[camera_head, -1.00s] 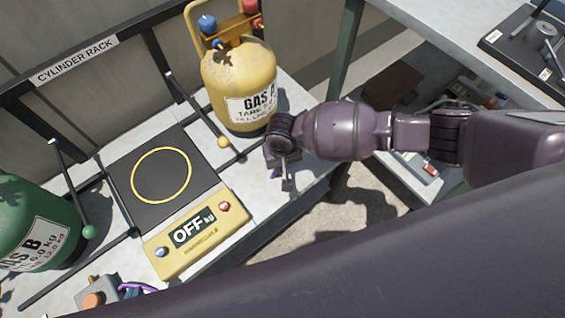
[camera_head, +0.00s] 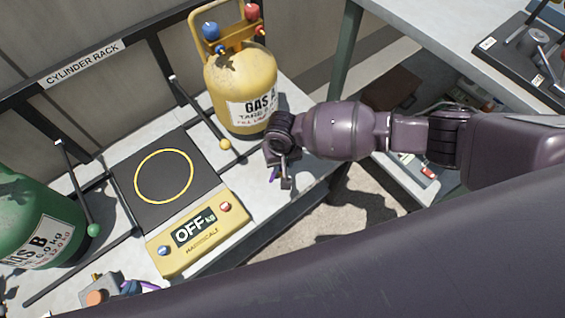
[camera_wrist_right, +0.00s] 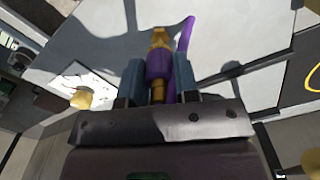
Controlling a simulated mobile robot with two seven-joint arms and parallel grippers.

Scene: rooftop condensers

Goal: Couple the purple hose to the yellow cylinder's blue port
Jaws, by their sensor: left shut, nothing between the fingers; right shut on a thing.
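The yellow cylinder (camera_head: 240,85), labelled GAS A, stands upright at the back of the bench. On its top are a blue knob (camera_head: 211,31) and a red knob (camera_head: 252,12); a small blue port (camera_head: 221,48) sits below the blue knob. My right gripper (camera_head: 281,176) is just front-right of the cylinder, mostly hidden by its own wrist. In the right wrist view it is shut on the purple hose's (camera_wrist_right: 158,68) brass-tipped end, apart from the cylinder.
A scale (camera_head: 197,236) reading OFF, with a black ringed pad (camera_head: 130,205), lies left of the cylinder. A green cylinder (camera_head: 25,215) stands at far left. Rack bars with a yellow ball (camera_head: 225,144) cross the bench. A grey box with an orange button (camera_head: 96,298) is at lower left.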

